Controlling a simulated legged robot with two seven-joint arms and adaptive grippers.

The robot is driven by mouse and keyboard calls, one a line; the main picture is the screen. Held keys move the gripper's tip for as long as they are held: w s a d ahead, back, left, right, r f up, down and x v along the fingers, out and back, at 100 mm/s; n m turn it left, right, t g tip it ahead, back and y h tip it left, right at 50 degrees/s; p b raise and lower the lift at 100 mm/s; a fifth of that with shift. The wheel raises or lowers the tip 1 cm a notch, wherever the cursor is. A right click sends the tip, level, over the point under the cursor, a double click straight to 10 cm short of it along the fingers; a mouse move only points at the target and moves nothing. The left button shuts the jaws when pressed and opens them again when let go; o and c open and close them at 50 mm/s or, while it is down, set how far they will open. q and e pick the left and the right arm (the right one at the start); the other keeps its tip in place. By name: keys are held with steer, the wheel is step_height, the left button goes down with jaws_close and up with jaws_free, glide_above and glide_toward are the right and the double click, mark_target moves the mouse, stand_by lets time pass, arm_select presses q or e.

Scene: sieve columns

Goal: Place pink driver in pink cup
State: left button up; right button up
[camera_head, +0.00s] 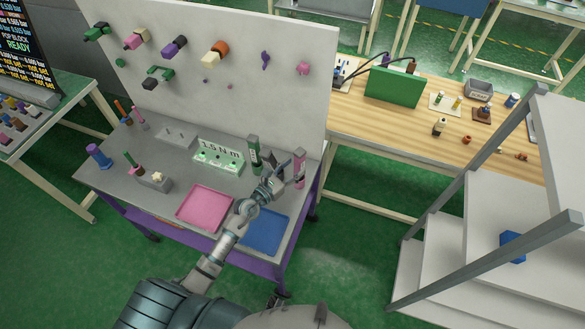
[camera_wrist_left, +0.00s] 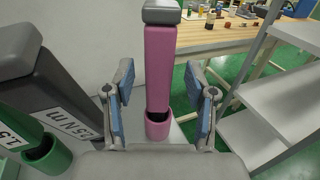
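The pink driver (camera_head: 299,164) stands upright at the right end of the grey bench, and it fills the middle of the left wrist view (camera_wrist_left: 160,62), with a grey cap on top. Its lower end is in the pink cup (camera_wrist_left: 158,129), whose dark inside shows around it. My left gripper (camera_head: 276,178) is around the driver in the left wrist view (camera_wrist_left: 160,103), one blue pad on each side. Gaps show between both pads and the driver, so the gripper is open. My right gripper is in neither view.
A dark green driver (camera_head: 254,150) stands close to the left. A pink tray (camera_head: 205,207) and a blue tray (camera_head: 268,229) lie at the bench front. A white pegboard (camera_head: 230,100) rises behind. Grey shelving (camera_head: 480,215) stands to the right.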

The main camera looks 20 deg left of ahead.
arm_select(q)
steer(key=shift+r, duration=0.1)
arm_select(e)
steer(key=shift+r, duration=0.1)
arm_select(q)
steer(key=b+v, duration=0.1)
steer(key=v, duration=1.1)
steer(key=shift+b, duration=0.3)
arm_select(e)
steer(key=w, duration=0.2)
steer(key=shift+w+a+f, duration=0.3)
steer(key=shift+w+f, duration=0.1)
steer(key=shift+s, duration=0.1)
